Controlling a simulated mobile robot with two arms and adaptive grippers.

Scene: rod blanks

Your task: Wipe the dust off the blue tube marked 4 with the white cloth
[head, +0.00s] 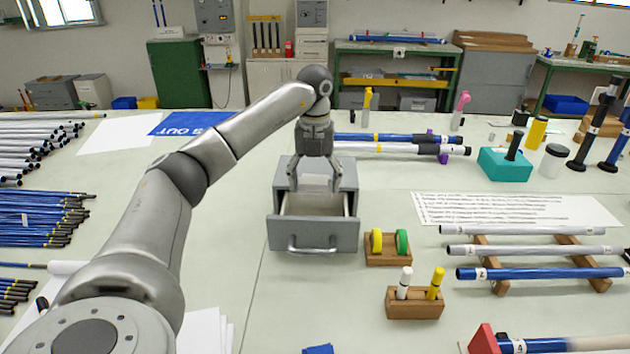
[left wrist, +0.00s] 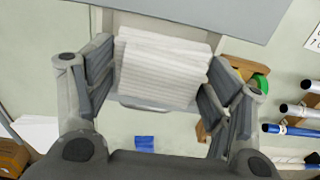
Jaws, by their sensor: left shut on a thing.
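The white cloth (left wrist: 162,70) is folded and ribbed, and it sits between the fingers of my left gripper (left wrist: 155,95) in the left wrist view. In the head view my left gripper (head: 317,185) points down over the open drawer of a small grey cabinet (head: 285,238), shut on the cloth. The cloth is mostly hidden there. The blue tube marked 4 (head: 545,346) lies at the bottom right, cut off by the frame edge. A pale, dusty-looking stretch shows along it, and its left end is by a red block (head: 484,340). My right gripper is not in view.
Wooden holders with tape rolls (head: 388,255) and markers (head: 414,305) stand right of the drawer. Further right, several tubes lie on a wooden rack (head: 500,284). A printed sheet (head: 500,208) lies behind it. Many rods lie at the far left.

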